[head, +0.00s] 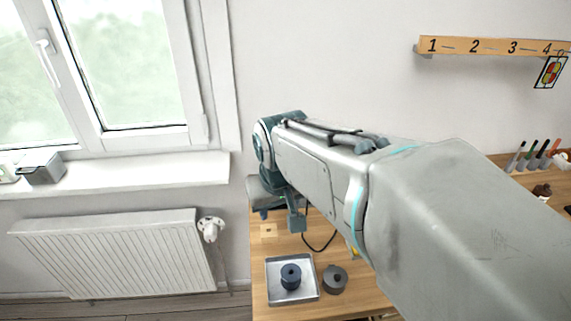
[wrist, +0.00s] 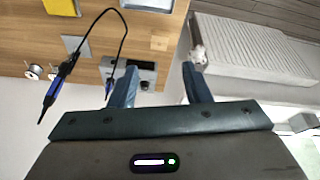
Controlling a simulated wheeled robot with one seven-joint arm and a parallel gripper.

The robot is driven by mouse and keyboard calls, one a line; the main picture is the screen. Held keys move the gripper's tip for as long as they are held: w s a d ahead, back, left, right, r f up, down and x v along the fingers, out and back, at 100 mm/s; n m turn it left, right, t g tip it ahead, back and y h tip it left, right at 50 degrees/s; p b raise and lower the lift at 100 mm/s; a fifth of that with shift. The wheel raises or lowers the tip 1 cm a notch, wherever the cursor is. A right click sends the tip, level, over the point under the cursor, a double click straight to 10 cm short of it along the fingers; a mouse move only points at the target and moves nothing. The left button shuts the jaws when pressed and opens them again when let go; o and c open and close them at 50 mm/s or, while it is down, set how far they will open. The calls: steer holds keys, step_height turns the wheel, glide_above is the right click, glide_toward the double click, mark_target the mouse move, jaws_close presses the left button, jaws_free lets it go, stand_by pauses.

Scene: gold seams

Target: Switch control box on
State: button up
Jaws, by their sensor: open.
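The likely control box (wrist: 148,72) is a small grey and black unit at the table edge in the wrist view, partly hidden behind one finger. Its switch cannot be made out. A black cable (wrist: 122,30) runs from near it to a blue and black handheld tool (wrist: 58,85). My gripper (wrist: 160,68) is open, with nothing seen between its fingers, and the box is near the left finger. In the head view my gripper (head: 297,218) hangs over the far left part of the table; the box cannot be made out clearly there.
A metal tray (head: 273,294) with a dark round container (head: 291,276) stands on the wooden table, beside a grey round pot (head: 335,280). A radiator (head: 110,255) is left of the table. A numbered wooden rail (head: 490,47) is on the wall.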

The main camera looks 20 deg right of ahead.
steer(key=w+d+f+m+b, duration=0.15)
steer(key=w+d+f, duration=0.25)
steer(key=w+d, duration=0.55)
steer(key=w+d+f+m+b, duration=0.15)
steer(key=w+d+f, duration=0.35)
steer(key=w, duration=0.8)
steer(key=x, duration=0.8)
steer(key=w+d+p+x, duration=0.1)
steer(key=x, duration=0.3)
steer(key=shift+w+d+f, duration=0.1)
steer(key=shift+w, duration=0.1)
